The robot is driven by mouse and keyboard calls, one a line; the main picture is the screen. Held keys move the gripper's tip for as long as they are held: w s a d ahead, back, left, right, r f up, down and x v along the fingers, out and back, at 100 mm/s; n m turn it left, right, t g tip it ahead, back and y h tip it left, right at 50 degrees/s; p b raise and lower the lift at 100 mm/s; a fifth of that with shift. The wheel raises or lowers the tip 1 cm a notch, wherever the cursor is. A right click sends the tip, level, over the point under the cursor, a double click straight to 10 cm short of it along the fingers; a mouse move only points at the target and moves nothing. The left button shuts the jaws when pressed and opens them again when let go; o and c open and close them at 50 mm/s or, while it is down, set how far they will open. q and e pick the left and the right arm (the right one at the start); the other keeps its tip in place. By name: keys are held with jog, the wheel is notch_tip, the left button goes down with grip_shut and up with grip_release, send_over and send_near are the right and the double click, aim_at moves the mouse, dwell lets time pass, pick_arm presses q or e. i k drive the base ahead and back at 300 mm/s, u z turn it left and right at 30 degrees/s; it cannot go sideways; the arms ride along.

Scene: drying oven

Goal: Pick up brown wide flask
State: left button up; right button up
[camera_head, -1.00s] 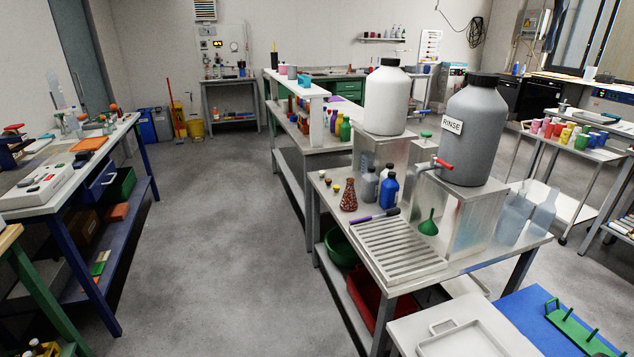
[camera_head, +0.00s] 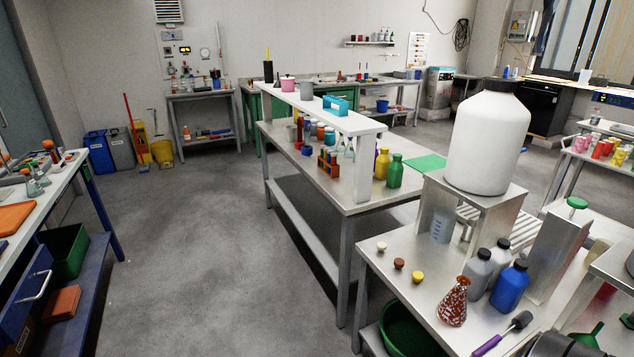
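A conical flask with a wide base and red-brown, speckled contents (camera_head: 453,303) stands upright on the near metal bench, close to its front edge. It is the brown wide flask that I can make out. A blue bottle with a black cap (camera_head: 509,288) and a grey bottle (camera_head: 476,273) stand just right of it. Neither of my grippers can be made out in the head view. A dark rounded shape at the bottom edge is cut off, and I cannot tell what it is.
A large white jug (camera_head: 487,140) stands on a metal stand behind the bottles. Small stoppers (camera_head: 399,264) lie left of the flask, and a purple-handled brush (camera_head: 503,335) lies in front. A green basin (camera_head: 405,325) is below the bench. The floor aisle at left is clear.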

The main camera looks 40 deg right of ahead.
aim_at(452, 309)
jog(key=i, duration=2.25)
jog(key=z, duration=2.65)
